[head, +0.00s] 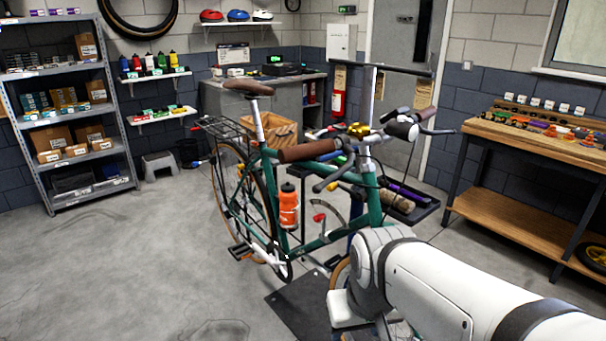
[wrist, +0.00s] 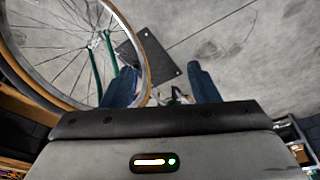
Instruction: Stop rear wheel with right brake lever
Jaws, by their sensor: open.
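A green bike (head: 325,238) stands in a work stand, its front toward me and to the right. Its rear wheel (head: 232,195) is at the left; I cannot tell whether it spins. The right brake lever (head: 328,179) is dark and hangs below the brown right grip (head: 308,151). The other lever (head: 438,132) is on the far side of the handlebar. My gripper (wrist: 162,87) is open, its two blue fingers apart with nothing seen held between them. In the wrist view a spoked wheel (wrist: 80,45) is beside the left finger. My fingers are not visible in the head view.
A wooden workbench (head: 525,227) stands at the right and a shelf unit (head: 70,150) at the left. An orange bottle (head: 288,208) is on the frame. The floor at the left front is clear.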

